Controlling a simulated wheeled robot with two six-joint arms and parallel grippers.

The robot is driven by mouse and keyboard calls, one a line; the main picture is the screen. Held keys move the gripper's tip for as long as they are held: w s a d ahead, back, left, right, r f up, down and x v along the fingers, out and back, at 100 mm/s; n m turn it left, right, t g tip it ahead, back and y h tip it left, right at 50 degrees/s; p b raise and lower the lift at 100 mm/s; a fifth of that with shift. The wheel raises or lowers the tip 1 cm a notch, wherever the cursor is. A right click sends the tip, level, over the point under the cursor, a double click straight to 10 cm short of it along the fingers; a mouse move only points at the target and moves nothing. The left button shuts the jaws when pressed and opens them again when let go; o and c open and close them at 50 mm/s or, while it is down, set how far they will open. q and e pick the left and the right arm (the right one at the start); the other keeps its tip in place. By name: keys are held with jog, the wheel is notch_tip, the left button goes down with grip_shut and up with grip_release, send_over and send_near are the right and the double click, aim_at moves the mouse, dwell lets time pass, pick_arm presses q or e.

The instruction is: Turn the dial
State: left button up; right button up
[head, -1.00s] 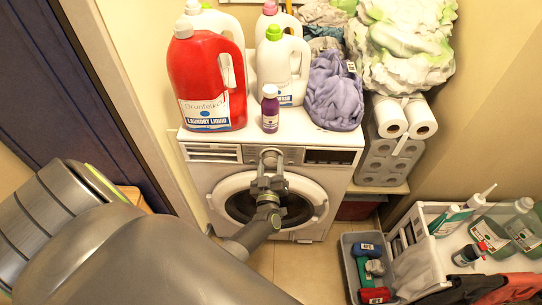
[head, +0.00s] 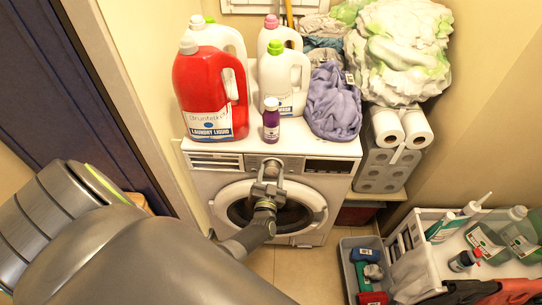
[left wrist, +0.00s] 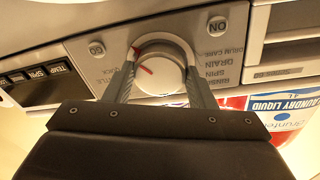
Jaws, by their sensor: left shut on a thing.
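The dial (left wrist: 160,72) is a round silver-white knob with a red mark on the washer's front panel. In the left wrist view it sits between the two fingers of my left gripper (left wrist: 160,82), which is shut on it. Printed labels ring the dial, upside down in this view. In the head view my left gripper (head: 268,172) reaches the panel of the white washer (head: 335,170) and hides most of the dial. My right gripper is not in view.
A red laundry liquid jug (head: 211,92), a purple bottle (head: 271,120), white jugs (head: 285,80) and a purple cloth (head: 333,100) stand on the washer top. Toilet rolls (head: 385,127) are to the right. A grey bin (head: 347,265) and white cart (head: 405,240) stand at lower right.

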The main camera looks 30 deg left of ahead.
pick_arm(q)
jog(key=shift+m, duration=0.3)
jog(key=o, duration=1)
jog(key=b+v, duration=0.1)
jog(key=v, duration=1.6)
jog(key=shift+s+r, duration=0.1)
jog(key=shift+s, duration=0.1)
